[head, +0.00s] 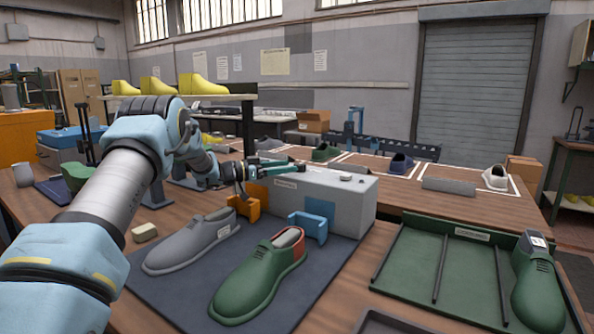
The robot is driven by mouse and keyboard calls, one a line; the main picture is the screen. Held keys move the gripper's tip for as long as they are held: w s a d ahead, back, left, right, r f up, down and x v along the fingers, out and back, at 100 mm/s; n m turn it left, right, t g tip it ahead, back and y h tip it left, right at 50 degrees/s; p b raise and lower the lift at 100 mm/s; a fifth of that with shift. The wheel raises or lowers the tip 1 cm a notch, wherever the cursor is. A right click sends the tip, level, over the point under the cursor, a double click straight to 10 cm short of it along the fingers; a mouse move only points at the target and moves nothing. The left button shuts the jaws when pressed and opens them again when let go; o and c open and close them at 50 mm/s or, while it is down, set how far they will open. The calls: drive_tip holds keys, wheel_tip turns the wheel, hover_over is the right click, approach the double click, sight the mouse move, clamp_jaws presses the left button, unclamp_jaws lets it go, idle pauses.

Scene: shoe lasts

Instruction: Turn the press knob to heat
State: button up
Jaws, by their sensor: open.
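A light grey box-shaped unit (348,209), which looks like the press, stands at the back of the dark mat. It has a small label on its front left, a blue panel on its front and a few small fittings on top. One small raised fitting (345,177) may be the knob; its marking is too small to read. My gripper (297,167) is above the left part of the unit's top, left of that fitting, with its teal fingers pointing right. It is open and seems to hold nothing. Whether it touches the top cannot be told.
A grey shoe (195,242) and a green shoe (258,280) lie on the dark mat (330,275). An orange bracket (243,207) and a blue bracket (310,226) stand before the unit. A green tray (408,258) with dividers and a green shoe is at right.

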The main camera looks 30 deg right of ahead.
drive_tip(key=a, duration=0.3)
drive_tip(key=a+b, duration=0.1)
drive_tip(key=shift+w+a, duration=0.25)
drive_tip(key=shift+a, duration=0.15)
drive_tip(key=shift+d, duration=0.1)
